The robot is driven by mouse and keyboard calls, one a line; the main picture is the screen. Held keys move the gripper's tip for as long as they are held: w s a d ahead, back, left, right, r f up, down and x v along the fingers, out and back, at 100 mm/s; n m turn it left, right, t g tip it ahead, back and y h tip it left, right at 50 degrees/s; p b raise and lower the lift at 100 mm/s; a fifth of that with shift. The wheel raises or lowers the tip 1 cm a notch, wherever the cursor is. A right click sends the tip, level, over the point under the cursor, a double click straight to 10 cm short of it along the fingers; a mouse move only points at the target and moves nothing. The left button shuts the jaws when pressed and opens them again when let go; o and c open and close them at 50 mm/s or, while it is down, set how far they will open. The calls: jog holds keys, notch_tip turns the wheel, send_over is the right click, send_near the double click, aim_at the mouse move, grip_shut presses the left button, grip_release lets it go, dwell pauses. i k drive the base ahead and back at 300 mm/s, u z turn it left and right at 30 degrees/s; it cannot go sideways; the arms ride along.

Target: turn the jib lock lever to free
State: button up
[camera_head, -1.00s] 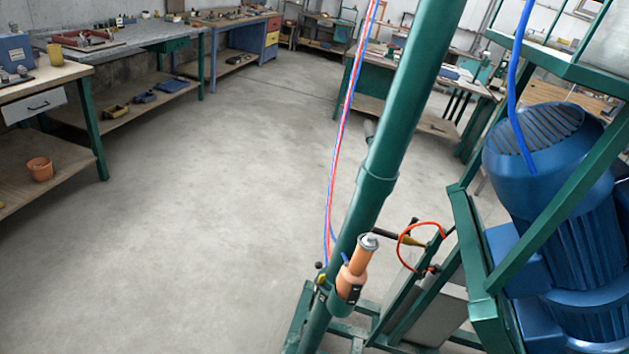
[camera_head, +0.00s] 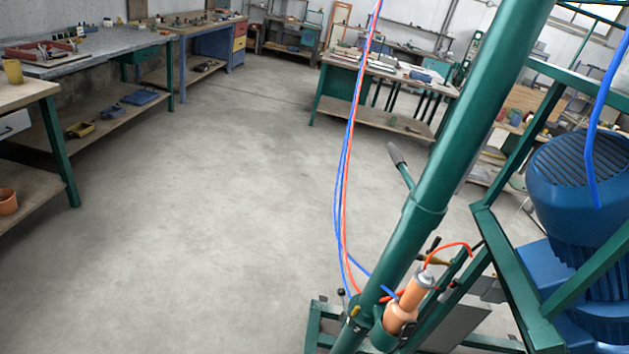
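A green post (camera_head: 465,130) stands tilted in the picture, with a wider collar (camera_head: 425,212) partway down. A lever with a grey grip (camera_head: 397,154) sticks out up and left from behind the post near this collar. A smaller lever with a black knob (camera_head: 341,293) is low on the post's left side. Which of the two is the jib lock lever, and its lock state, I cannot tell. My gripper is not in view, and nothing is seen touching either lever.
An orange-bodied spray tool (camera_head: 408,305) sits in a holder at the post's foot. Red and blue hoses (camera_head: 352,150) hang left of the post. A blue motor (camera_head: 580,190) in a green frame stands right. Workbenches (camera_head: 90,45) line the back and left; the floor (camera_head: 220,220) between is clear.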

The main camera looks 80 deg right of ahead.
aim_at(341, 291)
jog(key=i, duration=1.55)
jog(key=z, duration=0.6)
jog(key=i, duration=1.15)
jog(key=z, duration=3.35)
